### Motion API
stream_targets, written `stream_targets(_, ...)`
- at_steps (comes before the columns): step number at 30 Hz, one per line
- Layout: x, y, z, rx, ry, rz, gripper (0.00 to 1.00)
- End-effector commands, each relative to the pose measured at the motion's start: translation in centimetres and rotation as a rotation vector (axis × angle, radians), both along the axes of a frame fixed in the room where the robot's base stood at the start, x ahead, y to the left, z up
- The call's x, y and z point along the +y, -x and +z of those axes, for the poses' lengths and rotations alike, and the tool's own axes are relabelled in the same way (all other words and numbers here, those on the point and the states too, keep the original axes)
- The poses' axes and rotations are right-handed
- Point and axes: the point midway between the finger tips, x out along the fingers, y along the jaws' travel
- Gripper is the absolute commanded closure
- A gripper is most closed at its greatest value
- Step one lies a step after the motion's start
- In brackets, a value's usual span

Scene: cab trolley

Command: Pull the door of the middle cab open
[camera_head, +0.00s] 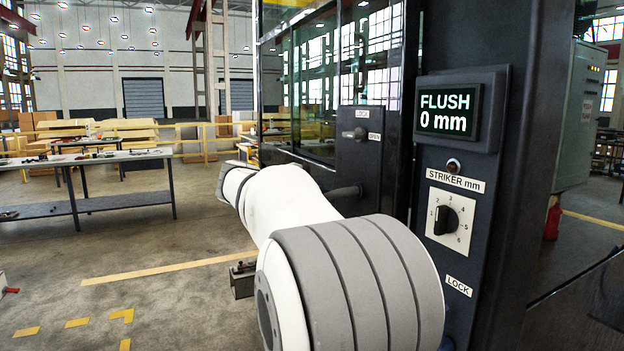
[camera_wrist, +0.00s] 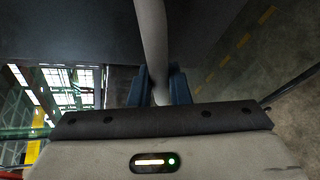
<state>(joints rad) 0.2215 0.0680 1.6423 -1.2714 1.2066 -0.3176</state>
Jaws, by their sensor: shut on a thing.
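The cab door (camera_head: 360,150) is dark-framed with tall glass panes and stands left of a dark post. A small knob (camera_head: 360,134) sits on its dark plate between the words LOCK and OPEN. In the wrist view, the blue fingers of my gripper (camera_wrist: 160,88) are shut around a grey bar handle (camera_wrist: 152,40). In the head view my white and grey arm hides the gripper and the door's lower part. I cannot tell if the door stands ajar.
The post carries a display (camera_head: 447,110) reading FLUSH 0 mm and a STRIKER mm dial (camera_head: 449,218). A workbench (camera_head: 90,160) with small items stands at the left. A grey metal block (camera_head: 243,279) lies on the floor beside my arm. The concrete floor at left is mostly clear.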

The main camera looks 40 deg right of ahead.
Motion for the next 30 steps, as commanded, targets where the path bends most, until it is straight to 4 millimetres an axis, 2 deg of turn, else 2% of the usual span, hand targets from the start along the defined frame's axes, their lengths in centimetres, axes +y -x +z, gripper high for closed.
stream_targets(12,0.1,0.7,-1.1,0.209,-0.034,-0.002,1.00)
stream_targets(30,0.3,0.8,-1.5,0.239,-0.038,0.000,1.00)
